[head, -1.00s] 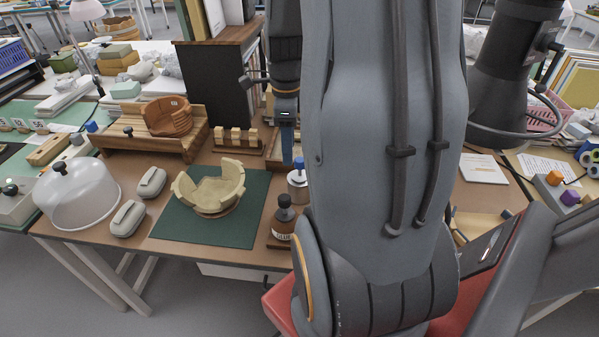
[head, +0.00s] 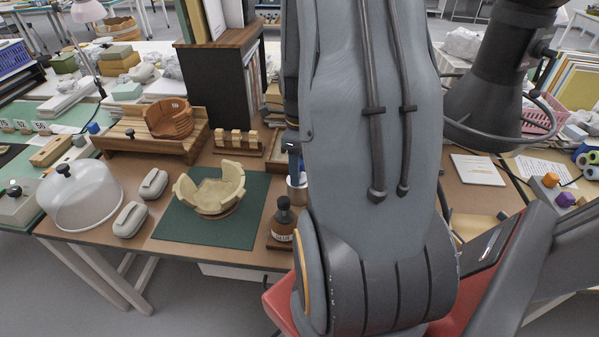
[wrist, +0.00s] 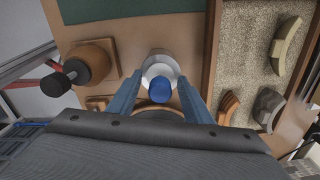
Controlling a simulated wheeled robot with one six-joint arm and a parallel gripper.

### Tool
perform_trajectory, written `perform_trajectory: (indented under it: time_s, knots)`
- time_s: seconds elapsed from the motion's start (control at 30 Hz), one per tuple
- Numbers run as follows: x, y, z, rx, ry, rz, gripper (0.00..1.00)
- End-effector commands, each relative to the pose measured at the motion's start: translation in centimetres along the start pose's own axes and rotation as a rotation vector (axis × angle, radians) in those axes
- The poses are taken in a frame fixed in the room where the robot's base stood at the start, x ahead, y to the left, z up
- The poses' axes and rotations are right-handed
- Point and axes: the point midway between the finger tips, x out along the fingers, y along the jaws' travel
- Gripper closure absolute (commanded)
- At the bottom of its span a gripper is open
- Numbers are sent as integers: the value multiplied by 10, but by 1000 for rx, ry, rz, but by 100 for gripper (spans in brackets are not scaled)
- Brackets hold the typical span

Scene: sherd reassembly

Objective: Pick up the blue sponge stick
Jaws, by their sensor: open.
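The blue sponge stick (wrist: 160,86) shows its rounded blue end in the wrist view, in a white jar (wrist: 160,68). My gripper (wrist: 157,79) is open, with one finger on each side of the blue end. I see no clear contact between fingers and stick. The lower part of the stick is hidden inside the jar.
A dark brown bottle (head: 283,218) stands just in front of the jar. A partly rebuilt bowl (head: 213,190) sits on a green mat (head: 190,228) to the left. A sand tray (wrist: 245,65) with sherds lies close to the right finger in the wrist view.

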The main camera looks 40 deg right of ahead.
Motion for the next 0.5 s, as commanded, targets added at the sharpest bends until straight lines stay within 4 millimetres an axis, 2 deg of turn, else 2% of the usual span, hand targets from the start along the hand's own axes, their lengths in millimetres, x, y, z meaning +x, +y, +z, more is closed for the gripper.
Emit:
perform_trajectory:
  time_s: [0.27, 0.4, 0.5]
  knots:
    - [3, 0, 0, 0, 0, 0, 55]
    - [3, 0, 0, 0, 0, 0, 75]
    - [3, 0, 0, 0, 0, -1, 82]
